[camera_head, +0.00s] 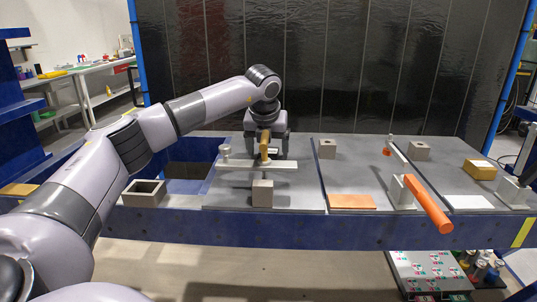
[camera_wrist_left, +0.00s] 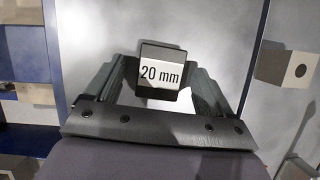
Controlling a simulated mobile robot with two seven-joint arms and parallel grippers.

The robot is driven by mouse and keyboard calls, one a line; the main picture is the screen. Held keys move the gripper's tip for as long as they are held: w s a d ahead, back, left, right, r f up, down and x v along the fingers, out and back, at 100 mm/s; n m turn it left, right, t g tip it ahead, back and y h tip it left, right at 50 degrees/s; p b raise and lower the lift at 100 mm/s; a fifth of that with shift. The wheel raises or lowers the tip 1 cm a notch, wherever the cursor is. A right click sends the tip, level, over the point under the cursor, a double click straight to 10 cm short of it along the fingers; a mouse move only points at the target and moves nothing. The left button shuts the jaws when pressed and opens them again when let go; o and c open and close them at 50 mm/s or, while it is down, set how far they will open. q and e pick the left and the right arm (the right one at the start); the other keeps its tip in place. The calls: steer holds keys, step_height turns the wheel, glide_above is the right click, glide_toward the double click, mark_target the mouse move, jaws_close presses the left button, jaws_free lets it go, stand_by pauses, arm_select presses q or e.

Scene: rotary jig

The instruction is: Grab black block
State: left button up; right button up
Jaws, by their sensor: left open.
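The black block (camera_wrist_left: 162,52) has a pale top face marked "20 mm" and sits between the fingers of my left gripper (camera_wrist_left: 163,80) in the left wrist view. The fingers stand open on either side of it, with a gap visible at least on the right. In the head view my left gripper (camera_head: 266,148) points down over the grey table panel, behind a light crossbar (camera_head: 240,164). There the block (camera_head: 273,151) is mostly hidden by the gripper and a tan upright piece (camera_head: 264,152). My right gripper is in neither view.
A grey block (camera_head: 262,193) stands in front of the crossbar. A hollow grey box (camera_head: 144,193) is to the left. A holed grey block (camera_head: 327,148) and an orange plate (camera_head: 351,201) lie to the right, then a lever with an orange handle (camera_head: 429,205).

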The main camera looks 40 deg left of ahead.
arm_select(q)
steer(key=c, duration=1.2)
steer(key=shift+r, duration=0.1)
steer(key=c, duration=0.3)
